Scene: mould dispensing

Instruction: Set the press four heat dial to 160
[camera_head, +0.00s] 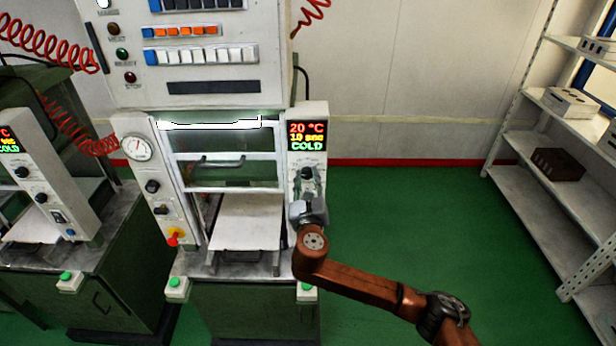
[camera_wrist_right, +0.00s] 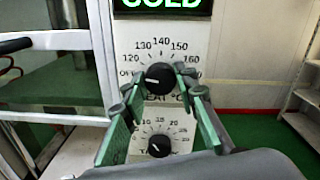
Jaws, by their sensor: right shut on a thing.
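In the head view, the right gripper (camera_head: 306,180) is at the control panel below the display (camera_head: 307,136), which reads 20 °C, 10 sec and COLD. My left gripper is not in view.
A second black dial (camera_wrist_right: 159,146) sits just below, with a smaller-number scale. The press's glass guard (camera_head: 225,172) is left of the panel. A neighbouring press (camera_head: 45,185) stands at the left. Shelves (camera_head: 560,200) stand at the far right; the green floor between is clear.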

